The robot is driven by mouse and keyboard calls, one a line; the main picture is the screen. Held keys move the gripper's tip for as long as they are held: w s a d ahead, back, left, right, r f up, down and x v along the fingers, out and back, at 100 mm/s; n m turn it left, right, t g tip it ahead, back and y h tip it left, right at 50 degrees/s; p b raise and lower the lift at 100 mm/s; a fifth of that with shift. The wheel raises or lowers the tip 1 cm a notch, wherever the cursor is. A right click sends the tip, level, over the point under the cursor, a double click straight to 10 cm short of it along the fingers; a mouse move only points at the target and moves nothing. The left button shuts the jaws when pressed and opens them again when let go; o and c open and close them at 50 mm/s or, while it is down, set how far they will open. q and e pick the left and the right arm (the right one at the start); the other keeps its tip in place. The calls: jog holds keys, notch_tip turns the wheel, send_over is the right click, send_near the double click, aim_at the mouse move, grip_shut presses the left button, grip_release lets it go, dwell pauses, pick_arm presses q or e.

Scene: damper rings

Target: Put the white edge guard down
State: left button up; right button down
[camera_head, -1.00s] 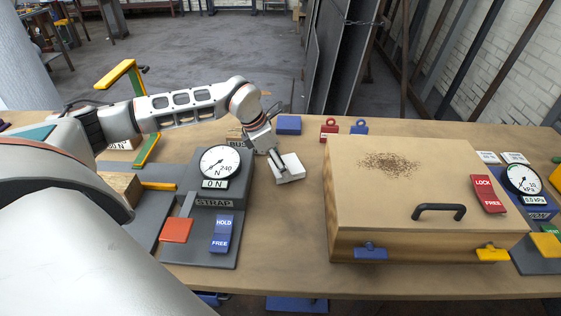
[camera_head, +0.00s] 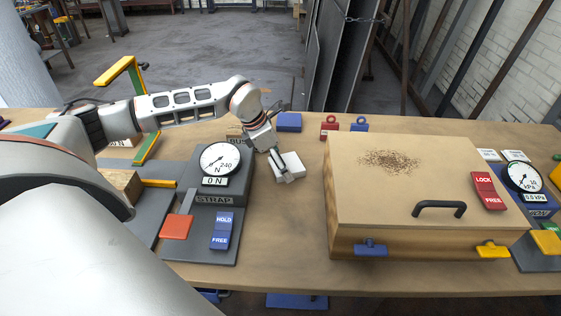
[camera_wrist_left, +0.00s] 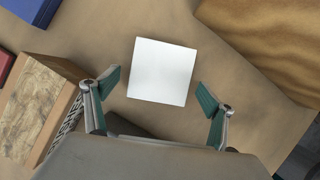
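The white edge guard (camera_head: 292,163) is a white block on the table, between the strap gauge unit and the large wooden box. In the left wrist view its square white face (camera_wrist_left: 162,72) lies between and just beyond my left fingertips. My left gripper (camera_head: 278,170) points down at it, and its near finger hides part of the block. In the left wrist view the two fingers (camera_wrist_left: 159,90) stand apart, with a gap visible on each side of the guard. My right gripper is not in view.
The strap unit (camera_head: 214,200) with its gauge stands to the left and the wooden box (camera_head: 345,195) to the right. A blue block (camera_head: 289,122), a red padlock-shaped piece (camera_head: 329,131) and a blue one (camera_head: 360,125) sit behind. Table in front of the guard is clear.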

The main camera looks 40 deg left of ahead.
pick_arm(q)
jog(key=v, duration=1.2)
dwell(0.4)
grip_shut()
dwell(1.2)
